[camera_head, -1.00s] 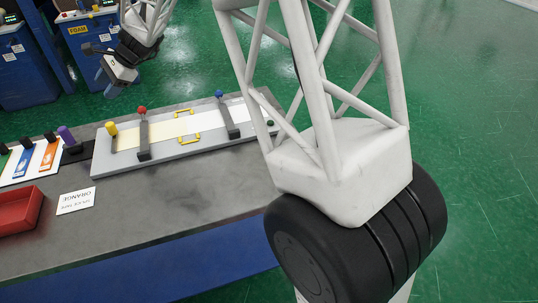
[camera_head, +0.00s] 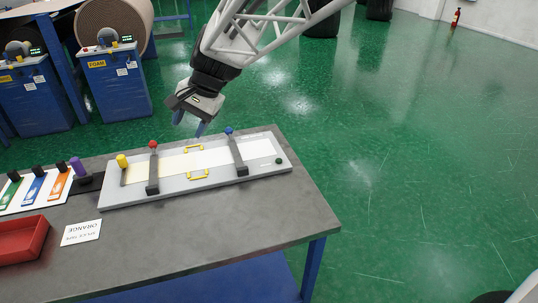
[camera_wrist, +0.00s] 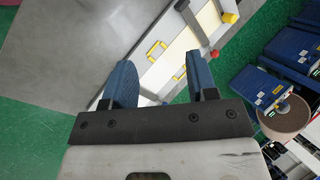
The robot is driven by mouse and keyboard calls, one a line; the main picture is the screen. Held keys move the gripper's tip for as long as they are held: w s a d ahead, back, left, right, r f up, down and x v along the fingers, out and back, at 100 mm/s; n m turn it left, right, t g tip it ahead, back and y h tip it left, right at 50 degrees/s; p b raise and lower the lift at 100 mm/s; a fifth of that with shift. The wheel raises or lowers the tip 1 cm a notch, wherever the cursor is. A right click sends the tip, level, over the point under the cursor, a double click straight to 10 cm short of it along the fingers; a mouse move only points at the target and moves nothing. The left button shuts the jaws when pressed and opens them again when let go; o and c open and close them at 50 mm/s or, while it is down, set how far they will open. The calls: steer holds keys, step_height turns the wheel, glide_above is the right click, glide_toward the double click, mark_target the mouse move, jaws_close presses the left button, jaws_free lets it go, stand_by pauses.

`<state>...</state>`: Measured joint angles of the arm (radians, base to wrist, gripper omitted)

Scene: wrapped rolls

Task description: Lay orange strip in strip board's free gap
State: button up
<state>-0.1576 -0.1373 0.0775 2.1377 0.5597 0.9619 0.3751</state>
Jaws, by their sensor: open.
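The orange strip (camera_head: 59,182) lies on a white card at the left of the table, beside a blue and a green strip, with a black knob at its far end. The strip board (camera_head: 125,199) is a long grey board with a pale band along it, two dark clamp bars and two yellow handles. I cannot make out a clear free gap in the band. My gripper (camera_head: 189,125) is open and empty, above the board's far edge near its middle. In the wrist view, its blue fingers (camera_wrist: 160,65) are spread with nothing between them, and the board shows beyond.
A red tray (camera_head: 44,240) and a white ORANGE label (camera_head: 82,232) lie at the table's left front. A purple knob (camera_head: 76,166) stands between the strips and the board. The grey table (camera_head: 230,226) is clear in front. Blue machines (camera_head: 114,83) stand behind.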

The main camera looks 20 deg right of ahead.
steer(key=s+d+f+n+h, duration=0.1)
steer(key=s+d+n+h, duration=0.1)
steer(key=s+d, duration=0.3)
steer(key=s+d+f+n+t+h, duration=0.1)
steer(key=s+d, duration=0.5)
steer(key=s, duration=0.6)
steer(key=s+d+f+n+h, duration=0.2)
steer(key=s+d, duration=0.4)
steer(key=s, duration=0.3)
steer(key=shift+s+f+n+t+h, duration=0.15)
steer(key=shift+s+n+t+h, duration=0.15)
steer(key=shift+n, duration=0.1)
steer(key=shift+o, duration=0.7)
